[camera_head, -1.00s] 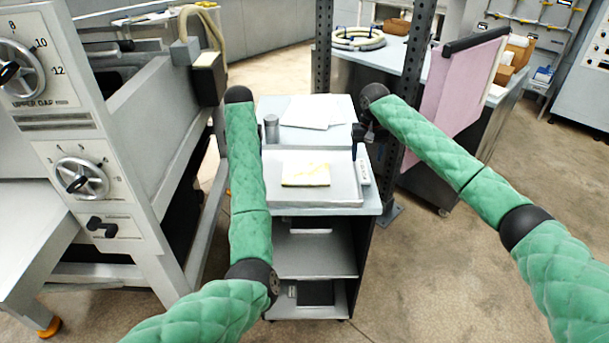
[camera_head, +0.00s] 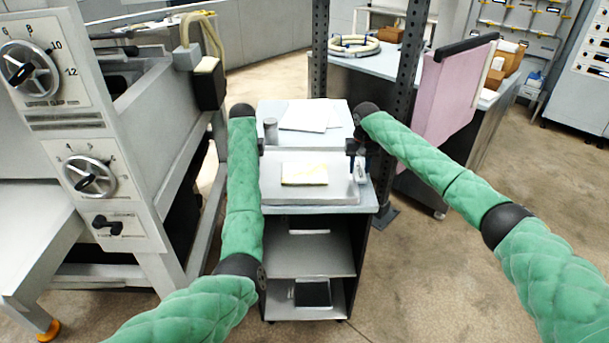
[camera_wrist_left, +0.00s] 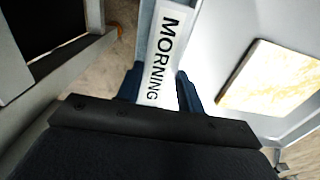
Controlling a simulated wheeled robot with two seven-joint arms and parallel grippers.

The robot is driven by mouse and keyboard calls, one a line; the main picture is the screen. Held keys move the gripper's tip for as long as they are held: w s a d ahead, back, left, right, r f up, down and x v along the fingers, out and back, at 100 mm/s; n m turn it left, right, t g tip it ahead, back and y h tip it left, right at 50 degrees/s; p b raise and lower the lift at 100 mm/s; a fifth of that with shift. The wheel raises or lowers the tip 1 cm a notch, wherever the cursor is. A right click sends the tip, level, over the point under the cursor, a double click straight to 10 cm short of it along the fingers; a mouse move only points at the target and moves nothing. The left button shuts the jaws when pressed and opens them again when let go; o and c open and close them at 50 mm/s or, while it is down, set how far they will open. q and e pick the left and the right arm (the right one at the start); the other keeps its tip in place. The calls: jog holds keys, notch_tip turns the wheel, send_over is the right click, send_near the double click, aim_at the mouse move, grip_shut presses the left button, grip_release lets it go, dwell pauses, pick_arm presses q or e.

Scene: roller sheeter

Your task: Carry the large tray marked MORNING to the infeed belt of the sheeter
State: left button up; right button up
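The large tray (camera_head: 340,192) is pale grey and sits level at the front of the cart top, with a yellowish sheet (camera_head: 304,174) in it. In the left wrist view its side bears the label MORNING (camera_wrist_left: 163,58); the sheet (camera_wrist_left: 270,80) is at right. My left gripper (camera_wrist_left: 160,90) has its blue fingers on both sides of this labelled edge, close against it; in the head view my arm mostly hides this gripper. My right gripper (camera_head: 356,160) is at the tray's right side, by a white label (camera_head: 361,172). Its finger gap is not clear.
The sheeter (camera_head: 95,150) with handwheels stands at left. The cart (camera_head: 308,262) has lower shelves. A dark perforated post (camera_head: 407,90) and pink panel (camera_head: 455,95) stand at right. Front-right floor is open.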

pick_arm(q)
jog(key=shift+w+f, duration=0.25)
jog(key=shift+f, duration=0.2)
jog(key=c, duration=0.3)
pick_arm(e)
jog(key=shift+w+f, duration=0.25)
jog(key=shift+f, duration=0.2)
jog(key=c, duration=0.3)
pick_arm(q)
grip_shut()
pick_arm(e)
grip_shut()
pick_arm(q)
jog(key=shift+s, duration=0.15)
pick_arm(e)
jog(key=shift+s, duration=0.1)
pick_arm(q)
jog(key=shift+r, duration=0.15)
pick_arm(e)
jog(key=shift+r, duration=0.15)
